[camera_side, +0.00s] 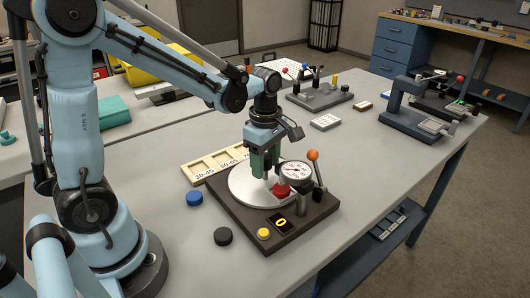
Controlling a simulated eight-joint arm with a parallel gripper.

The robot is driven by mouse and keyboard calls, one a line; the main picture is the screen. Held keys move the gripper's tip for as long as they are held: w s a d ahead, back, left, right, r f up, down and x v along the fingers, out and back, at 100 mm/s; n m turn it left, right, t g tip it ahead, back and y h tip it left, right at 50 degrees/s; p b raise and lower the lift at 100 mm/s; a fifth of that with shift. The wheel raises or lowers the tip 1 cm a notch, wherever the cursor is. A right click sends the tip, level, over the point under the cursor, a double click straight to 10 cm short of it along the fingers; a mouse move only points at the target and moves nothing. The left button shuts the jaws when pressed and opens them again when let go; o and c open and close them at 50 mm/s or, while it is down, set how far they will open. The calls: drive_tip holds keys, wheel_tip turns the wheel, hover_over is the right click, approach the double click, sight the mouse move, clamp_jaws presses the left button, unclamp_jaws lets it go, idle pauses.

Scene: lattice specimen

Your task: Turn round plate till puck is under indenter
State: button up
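The round plate (246,188) is a pale metal disc on a dark square base (283,240) on the grey table. A red puck (281,190) appears to be on the plate's right part, just below a white dial gauge (296,173). The indenter is not clearly visible; the gauge and my gripper crowd that spot. My gripper (265,172) points down over the plate, left of the gauge and close to the red puck. Whether its fingers touch anything, or are open or shut, is too small to tell.
A lever with an orange knob (313,156) stands right of the gauge. A blue puck (194,199) and a black puck (223,236) lie left. A labelled tray (200,172) is behind.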

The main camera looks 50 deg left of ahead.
idle(0.3)
drive_tip(key=shift+r, duration=2.75)
drive_tip(key=shift+c, duration=0.3)
